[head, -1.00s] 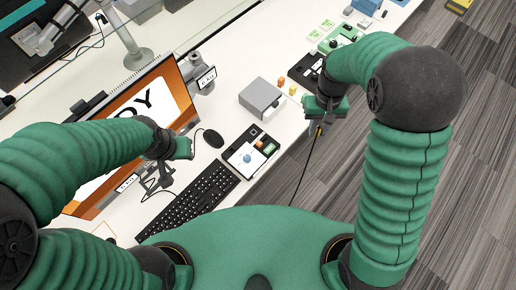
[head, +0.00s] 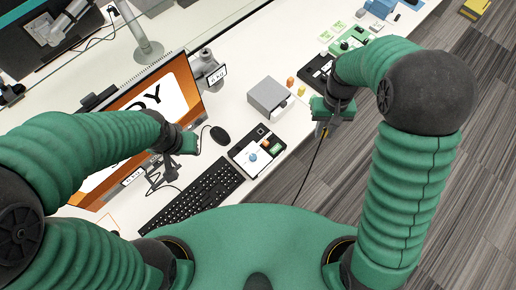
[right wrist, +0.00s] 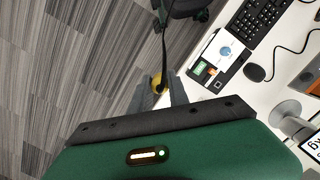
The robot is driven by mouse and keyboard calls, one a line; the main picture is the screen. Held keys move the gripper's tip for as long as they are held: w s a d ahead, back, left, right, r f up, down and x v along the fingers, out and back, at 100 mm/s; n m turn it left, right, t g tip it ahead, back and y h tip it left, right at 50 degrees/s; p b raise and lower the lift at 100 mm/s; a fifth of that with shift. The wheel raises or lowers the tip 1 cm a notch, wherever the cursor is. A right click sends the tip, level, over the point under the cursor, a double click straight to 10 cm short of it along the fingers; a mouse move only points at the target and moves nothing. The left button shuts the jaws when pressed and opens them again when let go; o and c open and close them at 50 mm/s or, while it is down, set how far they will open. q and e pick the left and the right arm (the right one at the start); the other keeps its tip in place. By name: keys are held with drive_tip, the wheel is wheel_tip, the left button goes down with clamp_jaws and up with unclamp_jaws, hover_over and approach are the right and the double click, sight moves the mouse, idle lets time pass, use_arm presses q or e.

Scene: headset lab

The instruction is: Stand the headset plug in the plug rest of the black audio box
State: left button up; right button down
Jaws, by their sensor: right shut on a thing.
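My right gripper (head: 324,130) is shut on the headset plug, just off the table's front edge, above the floor. In the right wrist view the plug shows as a small yellow piece (right wrist: 158,83) between the fingertips, with a dark cable (right wrist: 163,45) leading away. In the head view the cable (head: 312,165) hangs toward my body. A black box (head: 313,72) on the table, partly behind my right arm, may be the audio box; its plug rest cannot be made out. My left gripper (head: 166,165) is in front of the monitor; its finger opening is unclear.
A grey box (head: 268,96) and small orange and yellow blocks (head: 290,82) stand near the right gripper. A black tray (head: 240,165), mouse (head: 219,135), keyboard (head: 195,198) and monitor (head: 150,100) are further left.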

drive_tip(key=shift+w+a+r, duration=0.1)
drive_tip(key=shift+w+a, duration=0.1)
drive_tip(key=shift+a, duration=0.1)
drive_tip(key=w+a+m+p, duration=0.4)
drive_tip(key=w+a+m, duration=0.25)
drive_tip(key=a, duration=0.35)
drive_tip(key=m+y+p, duration=0.1)
drive_tip(key=m+p, duration=0.1)
drive_tip(key=m, duration=0.3)
hover_over(260, 132)
drive_tip(key=shift+t, duration=0.3)
wheel_tip(260, 132, down, 17)
drive_tip(key=b, duration=1)
drive_tip(key=shift+f+b, duration=2.15)
drive_tip(key=shift+f, duration=0.6)
